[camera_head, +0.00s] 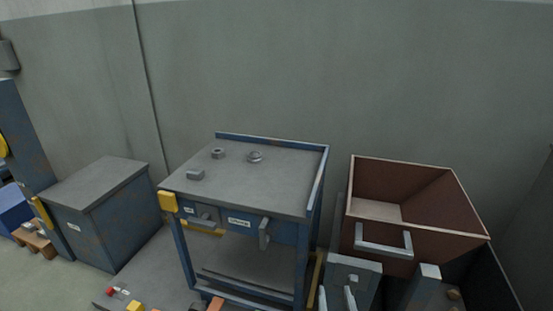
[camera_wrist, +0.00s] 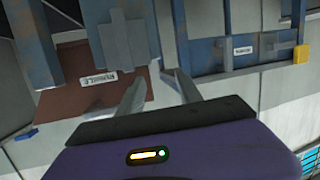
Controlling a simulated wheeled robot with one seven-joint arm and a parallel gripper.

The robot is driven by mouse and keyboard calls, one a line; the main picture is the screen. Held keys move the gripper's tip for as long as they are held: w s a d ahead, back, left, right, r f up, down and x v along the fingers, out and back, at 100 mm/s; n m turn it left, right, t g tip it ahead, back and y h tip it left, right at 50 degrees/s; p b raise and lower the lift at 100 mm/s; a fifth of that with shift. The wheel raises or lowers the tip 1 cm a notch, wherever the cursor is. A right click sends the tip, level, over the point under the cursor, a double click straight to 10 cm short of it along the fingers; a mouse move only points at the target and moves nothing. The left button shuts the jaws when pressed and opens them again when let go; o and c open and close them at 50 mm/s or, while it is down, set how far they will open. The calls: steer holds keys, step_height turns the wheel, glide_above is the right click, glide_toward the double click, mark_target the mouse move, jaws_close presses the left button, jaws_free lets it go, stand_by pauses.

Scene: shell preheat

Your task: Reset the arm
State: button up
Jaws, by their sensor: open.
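My gripper (camera_wrist: 157,82) shows in the wrist view with its two grey fingers apart. I see nothing held between them. Behind the fingers, blue and grey furniture fronts hang down from the top of the picture, which looks turned over. I cannot make out my gripper for sure in the head view.
A blue workbench (camera_head: 270,170) with drawers carries a nut (camera_head: 218,153), a domed metal part (camera_head: 255,157) and a small grey block (camera_head: 195,175). A brown open bin (camera_head: 460,218) stands right of it. A blue cabinet (camera_head: 105,215) stands left. Small coloured pieces lie at the bottom left.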

steer(key=s+d+r, duration=0.2)
steer(key=s, duration=1.1)
steer(key=s+d+r+y, duration=0.1)
steer(key=s+d+r, duration=0.1)
steer(key=s, duration=1)
steer(key=s+d+r, duration=0.2)
steer(key=s, duration=1.1)
step_height(320, 180, up, 16)
steer(key=p, duration=1.7)
steer(key=shift+r, duration=0.25)
